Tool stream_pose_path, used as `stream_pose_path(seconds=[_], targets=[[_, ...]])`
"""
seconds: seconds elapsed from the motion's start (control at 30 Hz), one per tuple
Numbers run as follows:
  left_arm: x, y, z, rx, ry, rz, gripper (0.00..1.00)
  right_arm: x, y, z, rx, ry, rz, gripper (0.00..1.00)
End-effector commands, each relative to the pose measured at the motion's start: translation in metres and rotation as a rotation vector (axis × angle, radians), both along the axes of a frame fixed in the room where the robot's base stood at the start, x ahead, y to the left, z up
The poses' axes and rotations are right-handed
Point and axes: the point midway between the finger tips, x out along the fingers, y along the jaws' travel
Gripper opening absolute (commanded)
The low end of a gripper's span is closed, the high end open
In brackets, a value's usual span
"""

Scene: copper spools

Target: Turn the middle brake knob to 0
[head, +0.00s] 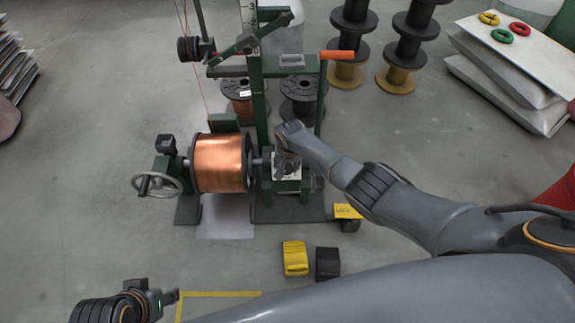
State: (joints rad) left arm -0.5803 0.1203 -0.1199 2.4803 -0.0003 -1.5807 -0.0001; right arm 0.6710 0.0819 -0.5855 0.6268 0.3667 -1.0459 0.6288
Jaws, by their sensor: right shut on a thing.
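My right arm comes in from the right. Its gripper (286,166) is over a small box with a white face (294,184) on the green winding stand, right of the copper spool (220,163). The gripper is shut on the middle brake knob, which its fingers and wrist hide. The knob's setting and its scale cannot be read. My left gripper (172,297) is at the lower left, away from the stand, and too small to tell if it is open or shut.
A handwheel (157,185) is left of the copper spool. An orange-handled lever (337,55) rises behind my right gripper. Yellow (295,258) and black (328,263) blocks lie on the floor in front. Dark spools (353,40) stand behind.

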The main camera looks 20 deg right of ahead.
Motion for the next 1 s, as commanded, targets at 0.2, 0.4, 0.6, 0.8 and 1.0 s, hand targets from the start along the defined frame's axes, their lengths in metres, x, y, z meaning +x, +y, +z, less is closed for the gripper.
stream_pose_path(seconds=[0.2, 0.4, 0.6, 0.8, 1.0], targets=[[0.0001, -0.0001, -0.0011, 0.0, -0.001, 0.0, 0.4, -0.0027, 0.0019, -0.0028, -0.041, 0.019, 0.038, 0.11], [0.0001, -0.0002, -0.0012, 0.0, -0.001, 0.0, 0.4, -0.0026, 0.0019, -0.0025, -0.054, 0.023, 0.049, 0.11], [0.0001, -0.0002, -0.0012, 0.0, -0.001, 0.0, 0.4, -0.0028, 0.0019, -0.0027, -0.054, 0.023, 0.049, 0.11], [0.0002, -0.0002, -0.0012, -0.001, -0.001, 0.0, 0.4, -0.0029, 0.0018, -0.0027, -0.053, 0.022, 0.048, 0.61], [0.0002, -0.0002, -0.0011, 0.0, -0.001, 0.0, 0.4, -0.0013, 0.0013, -0.0015, -0.054, 0.02, 0.047, 0.65]])
